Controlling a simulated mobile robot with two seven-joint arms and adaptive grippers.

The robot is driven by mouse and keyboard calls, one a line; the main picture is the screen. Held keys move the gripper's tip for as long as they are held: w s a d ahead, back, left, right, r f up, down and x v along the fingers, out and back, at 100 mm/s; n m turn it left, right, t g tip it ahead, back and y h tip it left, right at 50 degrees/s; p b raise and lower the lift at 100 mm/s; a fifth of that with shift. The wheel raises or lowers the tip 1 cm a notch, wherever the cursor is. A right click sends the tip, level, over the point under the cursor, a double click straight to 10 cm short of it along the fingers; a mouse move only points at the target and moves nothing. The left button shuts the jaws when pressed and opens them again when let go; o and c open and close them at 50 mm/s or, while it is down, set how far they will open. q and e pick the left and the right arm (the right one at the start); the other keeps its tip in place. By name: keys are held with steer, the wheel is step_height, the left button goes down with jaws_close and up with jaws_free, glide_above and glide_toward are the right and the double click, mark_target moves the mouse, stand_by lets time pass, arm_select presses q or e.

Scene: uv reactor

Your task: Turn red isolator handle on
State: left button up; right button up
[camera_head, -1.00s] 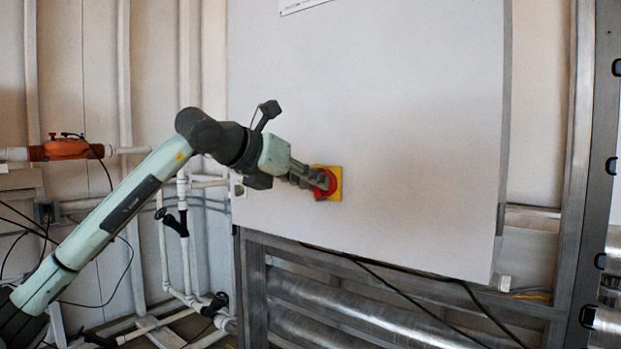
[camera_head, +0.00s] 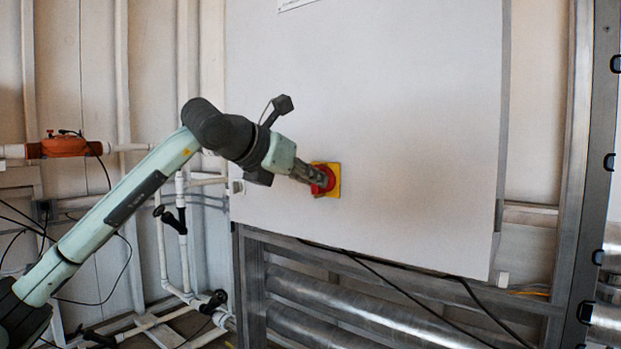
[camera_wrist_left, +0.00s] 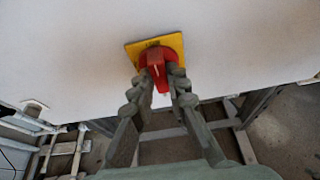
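The red isolator handle (camera_head: 327,180) sits on a yellow square plate (camera_head: 335,190) on the front of a large white cabinet. In the left wrist view the red handle (camera_wrist_left: 158,66) points down toward my gripper, with the yellow plate (camera_wrist_left: 134,50) behind it. My left gripper (camera_head: 318,178) reaches the handle from the left. In the left wrist view its fingers (camera_wrist_left: 167,80) stand on either side of the handle's grip, with a gap between them. Whether they press on it is not clear. My right gripper is not in view.
The white cabinet (camera_head: 420,110) fills the middle, with bare space around the handle. Metal tubes (camera_head: 350,312) and black cables lie below it. White pipes with black valve handles (camera_head: 183,240) and an orange fitting (camera_head: 68,147) are at the left.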

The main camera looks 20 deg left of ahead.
arm_select(q)
steer(key=o, duration=0.4)
steer(key=v, duration=1.2)
